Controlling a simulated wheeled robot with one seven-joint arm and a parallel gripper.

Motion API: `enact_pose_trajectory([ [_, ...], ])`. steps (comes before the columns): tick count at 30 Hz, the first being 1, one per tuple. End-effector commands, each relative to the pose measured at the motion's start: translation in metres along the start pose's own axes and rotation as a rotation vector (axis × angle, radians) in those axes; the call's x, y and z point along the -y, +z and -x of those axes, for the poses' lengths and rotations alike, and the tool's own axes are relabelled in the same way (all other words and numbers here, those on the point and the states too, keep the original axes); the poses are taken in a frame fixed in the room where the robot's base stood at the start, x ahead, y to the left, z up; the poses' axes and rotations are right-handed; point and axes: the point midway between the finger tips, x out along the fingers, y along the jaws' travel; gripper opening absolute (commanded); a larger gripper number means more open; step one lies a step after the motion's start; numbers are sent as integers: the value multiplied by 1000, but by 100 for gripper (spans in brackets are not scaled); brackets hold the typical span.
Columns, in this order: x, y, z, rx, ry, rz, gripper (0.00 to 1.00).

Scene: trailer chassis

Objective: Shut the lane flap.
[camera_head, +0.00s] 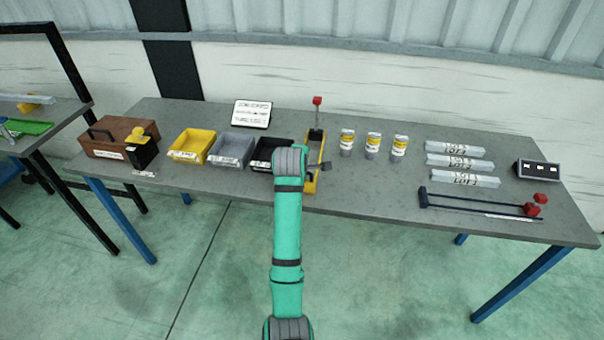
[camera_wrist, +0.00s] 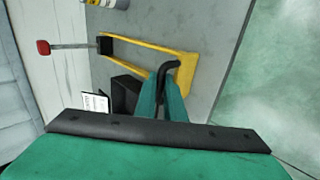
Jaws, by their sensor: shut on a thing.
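A narrow yellow frame (camera_head: 311,186) lies on the table between the black bin and the cans. It also shows in the wrist view (camera_wrist: 150,47) as two yellow rails joined at the near end. A black block (camera_head: 316,134) sits at its far end, with a thin rod and red knob (camera_head: 317,100) standing up from it. My gripper (camera_wrist: 166,82) is over the near end of the frame, shut on a black curved handle (camera_wrist: 170,66). The handle's lower part is hidden between my fingers. I cannot tell which part is the lane flap's panel or how far it stands open.
A black bin (camera_head: 261,163), a grey bin (camera_head: 233,160) and a yellow bin (camera_head: 176,154) stand to the left. Several cans (camera_head: 372,146) stand close to the right, then clear labelled bars (camera_head: 460,164). The front table edge is close to my gripper.

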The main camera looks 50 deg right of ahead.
Motion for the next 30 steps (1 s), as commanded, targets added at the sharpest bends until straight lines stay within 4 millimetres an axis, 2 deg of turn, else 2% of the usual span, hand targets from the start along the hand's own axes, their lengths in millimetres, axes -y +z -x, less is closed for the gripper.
enact_pose_trajectory([
  [10,3,2,-4,3,-6,1,0],
  [11,3,2,-4,3,-6,1,14],
  [12,3,2,-4,3,-5,1,23],
  [13,3,2,-4,3,-5,1,28],
  [23,4,1,-2,3,-9,1,28],
  [26,4,1,5,3,-9,1,28],
  [30,1,0,29,2,0,0,28],
])
